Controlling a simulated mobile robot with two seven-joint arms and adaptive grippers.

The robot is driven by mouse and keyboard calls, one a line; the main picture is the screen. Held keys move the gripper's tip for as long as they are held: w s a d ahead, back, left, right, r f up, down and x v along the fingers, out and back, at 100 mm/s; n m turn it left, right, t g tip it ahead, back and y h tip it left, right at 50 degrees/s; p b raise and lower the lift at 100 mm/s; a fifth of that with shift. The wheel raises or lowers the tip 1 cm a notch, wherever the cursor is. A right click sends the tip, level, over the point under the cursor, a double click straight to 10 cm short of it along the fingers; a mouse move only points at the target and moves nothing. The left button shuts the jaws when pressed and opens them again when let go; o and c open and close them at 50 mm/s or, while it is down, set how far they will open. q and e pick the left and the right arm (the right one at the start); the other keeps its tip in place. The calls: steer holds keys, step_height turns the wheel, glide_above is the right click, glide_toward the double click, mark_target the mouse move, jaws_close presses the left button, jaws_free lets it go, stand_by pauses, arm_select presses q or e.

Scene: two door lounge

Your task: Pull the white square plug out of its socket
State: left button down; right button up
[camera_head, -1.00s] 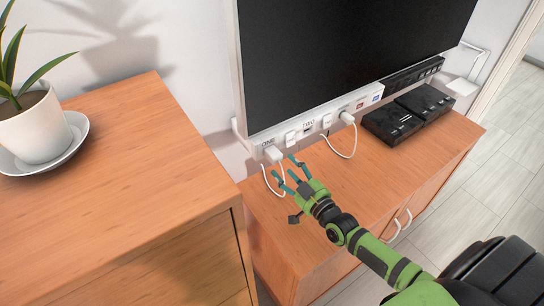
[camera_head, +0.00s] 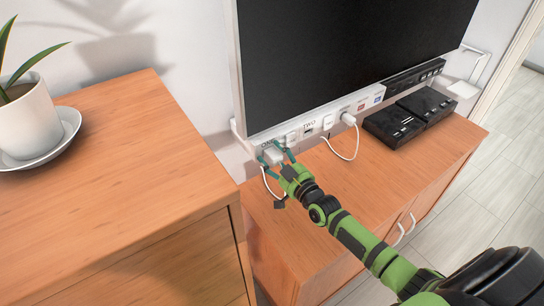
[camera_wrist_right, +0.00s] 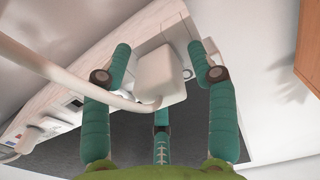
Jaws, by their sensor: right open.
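The white square plug (camera_head: 272,154) sits in the socket strip at the lower left of the screen, under the label ONE, partly hidden by my fingers. In the right wrist view the plug (camera_wrist_right: 158,76) shows as a pale block with a white cable running off to the left. My right gripper (camera_head: 275,157) is open, its teal fingers reaching up around the plug. In the right wrist view two fingers stand either side of the plug with gaps, and a third is below it. My left gripper is not in view.
Another white plug (camera_head: 348,118) with a hanging cable sits further right on the strip (camera_head: 338,107). Black boxes (camera_head: 394,126) stand on the wooden cabinet (camera_head: 350,190). A taller wooden cabinet (camera_head: 130,170) with a potted plant (camera_head: 28,118) stands at the left.

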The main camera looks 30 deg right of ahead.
mark_target(278, 161)
stand_by(0.8)
jaws_close()
steer(key=shift+s+p, duration=0.2)
steer(key=shift+p, duration=0.15)
steer(key=shift+s+f, duration=0.1)
steer(key=shift+s, duration=0.05)
steer(key=shift+s+d+r+p, duration=0.1)
steer(key=shift+s+p, duration=0.1)
steer(key=shift+s, duration=0.2)
steer(key=shift+s+d+r+p, duration=0.1)
steer(key=shift+s+p, duration=0.1)
steer(key=shift+s, duration=0.15)
steer(key=shift+s+d+p, duration=0.2)
steer(key=shift+s+p, duration=0.8)
steer(key=shift+s, duration=0.9)
steer(key=shift+f, duration=0.1)
